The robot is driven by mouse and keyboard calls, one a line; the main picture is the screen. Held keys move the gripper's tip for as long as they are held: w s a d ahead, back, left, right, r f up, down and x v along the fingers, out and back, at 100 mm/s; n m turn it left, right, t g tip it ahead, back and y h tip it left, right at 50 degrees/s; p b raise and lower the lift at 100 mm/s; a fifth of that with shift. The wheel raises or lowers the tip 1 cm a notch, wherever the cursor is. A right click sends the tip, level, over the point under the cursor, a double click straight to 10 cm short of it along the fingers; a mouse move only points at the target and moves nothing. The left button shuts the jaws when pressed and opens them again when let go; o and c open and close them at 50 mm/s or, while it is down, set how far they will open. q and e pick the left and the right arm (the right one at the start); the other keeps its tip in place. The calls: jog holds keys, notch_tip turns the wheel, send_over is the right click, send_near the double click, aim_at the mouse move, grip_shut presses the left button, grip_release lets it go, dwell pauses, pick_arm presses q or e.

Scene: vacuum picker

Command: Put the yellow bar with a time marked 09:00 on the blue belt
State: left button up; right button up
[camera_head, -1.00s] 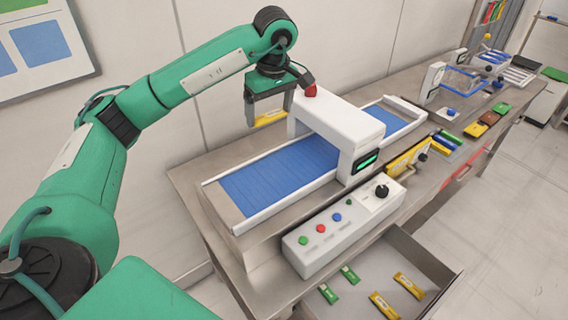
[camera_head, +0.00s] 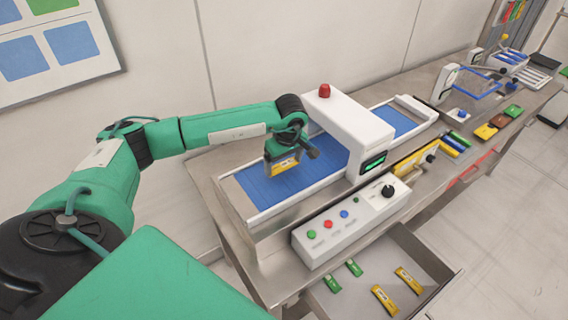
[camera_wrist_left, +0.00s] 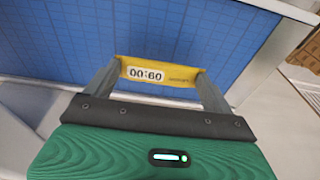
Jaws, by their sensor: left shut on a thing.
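My left gripper (camera_head: 284,168) is shut on a yellow bar (camera_head: 285,163) over the blue belt (camera_head: 256,189). In the left wrist view the yellow bar (camera_wrist_left: 182,78) lies between the two fingertips, and its white label appears upside down, reading as 09:00 when turned round. The blue belt (camera_wrist_left: 150,30) fills the background behind the bar there. The bar looks held just above the belt; whether it touches cannot be told. My right gripper is not in view.
A white arch (camera_head: 350,125) with a red lamp spans the belt. A control box (camera_head: 345,225) stands in front. An open drawer (camera_head: 425,262) below holds green and yellow bars. More coloured bars (camera_head: 485,131) lie at the right.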

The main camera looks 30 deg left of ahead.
pick_arm(q)
notch_tip(320, 180, down, 2)
jog(key=shift+f+p, duration=0.2)
jog(key=shift+p, duration=0.1)
jog(key=shift+f, duration=0.1)
jog(key=o, duration=0.5)
jog(key=shift+f, duration=0.1)
jog(key=o, duration=0.3)
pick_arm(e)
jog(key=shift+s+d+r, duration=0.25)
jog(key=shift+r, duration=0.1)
pick_arm(q)
jog(key=shift+r, duration=0.2)
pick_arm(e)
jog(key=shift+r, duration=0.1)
pick_arm(q)
notch_tip(320, 180, up, 12)
jog(key=d+b, duration=0.1)
jog(key=b, duration=0.4)
jog(key=shift+s+d+b, duration=0.35)
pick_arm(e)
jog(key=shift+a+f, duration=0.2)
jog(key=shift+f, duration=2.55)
